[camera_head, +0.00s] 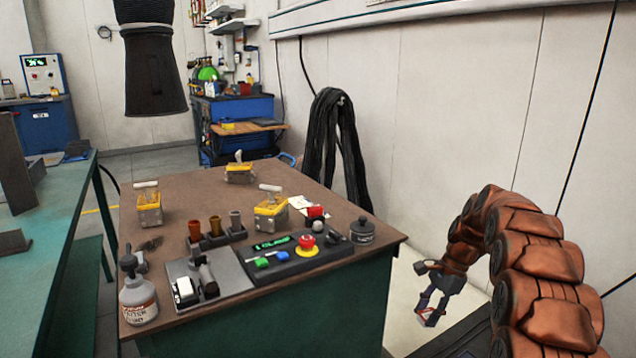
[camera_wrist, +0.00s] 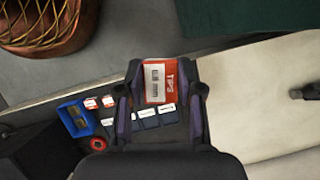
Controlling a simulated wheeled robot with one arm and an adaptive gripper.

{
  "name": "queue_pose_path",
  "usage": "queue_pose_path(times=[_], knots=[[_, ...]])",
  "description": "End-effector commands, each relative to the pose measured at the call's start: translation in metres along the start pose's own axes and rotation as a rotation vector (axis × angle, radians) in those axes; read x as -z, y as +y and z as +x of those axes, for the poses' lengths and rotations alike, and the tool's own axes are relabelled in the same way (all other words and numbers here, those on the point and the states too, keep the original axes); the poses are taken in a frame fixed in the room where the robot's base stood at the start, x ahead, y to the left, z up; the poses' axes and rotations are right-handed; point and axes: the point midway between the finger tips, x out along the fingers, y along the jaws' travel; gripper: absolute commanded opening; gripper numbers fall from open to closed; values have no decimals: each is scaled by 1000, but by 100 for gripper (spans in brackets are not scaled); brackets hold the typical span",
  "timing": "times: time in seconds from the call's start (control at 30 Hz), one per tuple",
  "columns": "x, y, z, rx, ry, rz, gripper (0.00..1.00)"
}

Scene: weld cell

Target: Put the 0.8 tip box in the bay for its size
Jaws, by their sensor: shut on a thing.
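The tip box (camera_wrist: 157,80) is red with a white label that reads "TIPS" and a size that looks like 0.8 mm. My gripper (camera_wrist: 166,88) is shut on it, one dark finger on each side. In the head view, my gripper (camera_head: 431,304) hangs to the right of the brown-topped bench, with the red and white box (camera_head: 426,315) at its tips. Below the gripper in the wrist view is a row of dark bays (camera_wrist: 148,122) with white labels. The labels are too small to read, and the fingers partly hide the row.
A blue tray (camera_wrist: 77,117) with dark compartments, small red and white boxes (camera_wrist: 91,103) and a red round thing (camera_wrist: 97,144) sit left of the bays. The bench (camera_head: 365,222) carries yellow-topped blocks, cups and a button panel (camera_head: 283,258). Pale floor lies beyond.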

Motion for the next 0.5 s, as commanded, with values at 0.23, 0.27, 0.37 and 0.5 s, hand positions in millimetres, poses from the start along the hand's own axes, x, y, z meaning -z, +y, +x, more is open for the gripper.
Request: queue_pose_path(times=[0.23,0.27,0.37,0.5], knots=[[-58,-19,-19,-80,3,-197,0],[-64,-20,-21,-86,3,-214,0],[-80,-23,-26,-109,1,-267,0],[-100,-25,-31,-136,0,-332,0]])
